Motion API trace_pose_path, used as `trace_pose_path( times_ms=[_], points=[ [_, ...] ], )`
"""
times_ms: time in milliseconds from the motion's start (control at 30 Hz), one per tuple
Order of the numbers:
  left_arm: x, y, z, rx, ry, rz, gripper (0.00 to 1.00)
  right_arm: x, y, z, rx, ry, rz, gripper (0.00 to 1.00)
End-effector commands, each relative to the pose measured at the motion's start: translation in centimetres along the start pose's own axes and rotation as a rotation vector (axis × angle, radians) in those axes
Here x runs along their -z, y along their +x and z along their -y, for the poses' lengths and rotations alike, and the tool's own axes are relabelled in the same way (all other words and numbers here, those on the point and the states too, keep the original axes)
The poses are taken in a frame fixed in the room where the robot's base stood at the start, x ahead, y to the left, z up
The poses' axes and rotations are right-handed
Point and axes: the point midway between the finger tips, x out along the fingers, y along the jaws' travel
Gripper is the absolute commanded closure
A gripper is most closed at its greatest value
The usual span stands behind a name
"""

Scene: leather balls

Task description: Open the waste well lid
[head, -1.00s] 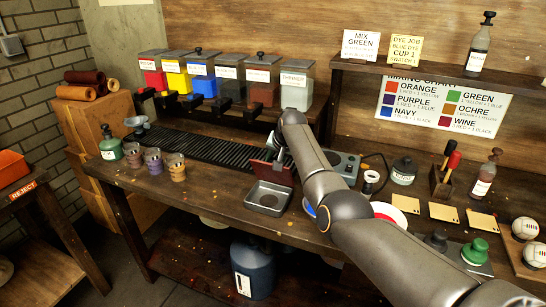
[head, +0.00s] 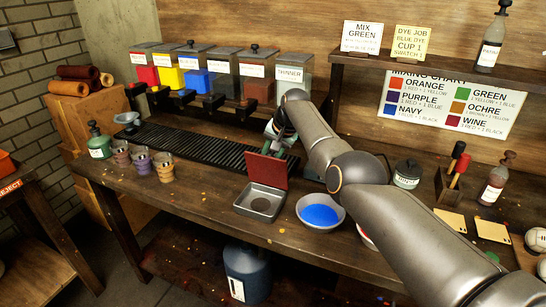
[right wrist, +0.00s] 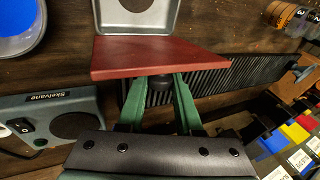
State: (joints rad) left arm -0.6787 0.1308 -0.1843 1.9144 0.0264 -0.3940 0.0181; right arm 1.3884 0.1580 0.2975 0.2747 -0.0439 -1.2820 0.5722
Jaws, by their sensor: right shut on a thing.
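The waste well (head: 259,205) is a square grey metal basin set at the front of the workbench. Its dark red lid (head: 266,170) stands up at the basin's back edge, so the basin's inside shows. My right gripper (head: 276,130) is behind the lid. In the right wrist view, the green fingers of my right gripper (right wrist: 159,92) are shut on the black knob (right wrist: 160,84) of the lid (right wrist: 155,55). The basin (right wrist: 136,14) shows beyond the lid. My left gripper is not in view.
A bowl of blue dye (head: 320,213) stands right of the well, close to my right arm. A black ribbed drain strip (head: 190,147) runs behind. Dye dispensers (head: 198,80) line the back. Several cups (head: 142,162) and a green bottle (head: 98,142) stand at left.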

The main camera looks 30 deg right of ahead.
Motion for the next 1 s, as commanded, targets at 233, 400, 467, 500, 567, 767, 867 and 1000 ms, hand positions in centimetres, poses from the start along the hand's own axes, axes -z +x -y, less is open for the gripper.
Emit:
trace_pose_path(
  times_ms=[233, 400, 467, 500, 567, 767, 867, 1000],
  points=[
    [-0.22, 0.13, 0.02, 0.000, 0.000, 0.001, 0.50, -0.27, 0.14, 0.06, -0.002, 0.004, 0.012, 1.00],
    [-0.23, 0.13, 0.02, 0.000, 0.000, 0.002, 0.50, -0.30, 0.16, 0.06, -0.003, 0.005, 0.014, 1.00],
    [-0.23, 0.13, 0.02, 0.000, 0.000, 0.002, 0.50, -0.30, 0.16, 0.05, -0.003, 0.005, 0.014, 1.00],
    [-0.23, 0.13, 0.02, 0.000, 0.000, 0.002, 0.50, -0.30, 0.16, 0.05, -0.003, 0.005, 0.014, 1.00],
    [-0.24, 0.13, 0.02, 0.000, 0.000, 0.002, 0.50, -0.31, 0.17, 0.05, -0.003, 0.005, 0.014, 1.00],
    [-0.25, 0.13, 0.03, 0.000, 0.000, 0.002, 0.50, -0.31, 0.15, 0.06, -0.003, 0.005, 0.014, 0.52],
    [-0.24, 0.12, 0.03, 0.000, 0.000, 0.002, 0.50, -0.29, 0.13, 0.08, -0.002, 0.005, 0.013, 0.40],
    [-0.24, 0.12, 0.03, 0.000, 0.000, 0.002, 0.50, -0.28, 0.09, 0.10, -0.002, 0.004, 0.013, 0.36]
  ],
)
